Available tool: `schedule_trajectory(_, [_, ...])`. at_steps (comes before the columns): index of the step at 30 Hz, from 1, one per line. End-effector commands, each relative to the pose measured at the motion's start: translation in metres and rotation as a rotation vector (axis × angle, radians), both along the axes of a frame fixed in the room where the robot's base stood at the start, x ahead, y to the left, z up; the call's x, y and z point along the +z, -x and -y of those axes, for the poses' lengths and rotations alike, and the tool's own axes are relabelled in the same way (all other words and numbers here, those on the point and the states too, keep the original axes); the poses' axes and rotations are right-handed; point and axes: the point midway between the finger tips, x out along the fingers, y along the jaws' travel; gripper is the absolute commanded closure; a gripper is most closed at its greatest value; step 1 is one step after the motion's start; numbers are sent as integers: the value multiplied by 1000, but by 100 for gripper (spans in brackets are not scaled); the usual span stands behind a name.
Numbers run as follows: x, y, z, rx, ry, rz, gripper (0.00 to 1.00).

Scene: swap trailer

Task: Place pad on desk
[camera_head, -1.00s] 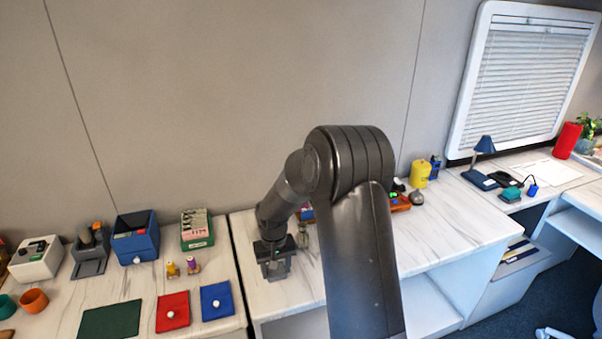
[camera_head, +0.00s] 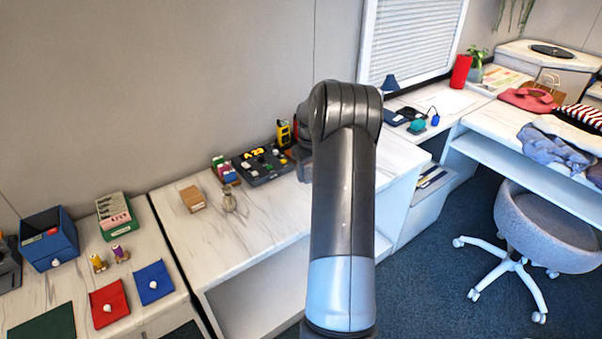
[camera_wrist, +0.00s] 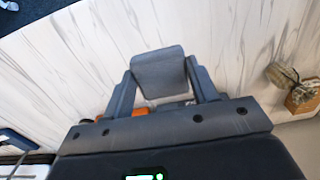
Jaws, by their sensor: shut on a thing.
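In the wrist view a grey, roughly rectangular pad (camera_wrist: 160,72) sits between the fingers of my gripper (camera_wrist: 163,80), which is shut on it. The white marble-patterned surface lies behind the pad; I cannot tell the height above it. In the head view my arm hides the pad and most of the gripper. A marble-topped desk (camera_head: 190,235) runs along the wall at the centre, and another marble top (camera_head: 450,100) lies further right below the window.
A black tray (camera_head: 264,166) of small parts, a brown box (camera_head: 192,199) and a small glass-like item (camera_head: 229,201) stand on the central top. A blue lamp (camera_head: 391,85) and a red cylinder (camera_head: 460,71) stand further right. An office chair (camera_head: 548,225) is on the floor.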

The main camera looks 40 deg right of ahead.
Motion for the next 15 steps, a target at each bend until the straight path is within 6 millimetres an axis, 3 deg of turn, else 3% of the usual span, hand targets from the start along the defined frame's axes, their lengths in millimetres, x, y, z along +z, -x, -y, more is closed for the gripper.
schedule_trajectory(1, [1,4,10,-2,0,1,68])
schedule_trajectory(5, [1,5,20,2,-2,0,68])
schedule_trajectory(8, [-7,-5,14,6,-3,-1,68])
schedule_trajectory(15, [-40,-51,-16,5,-2,-1,68])
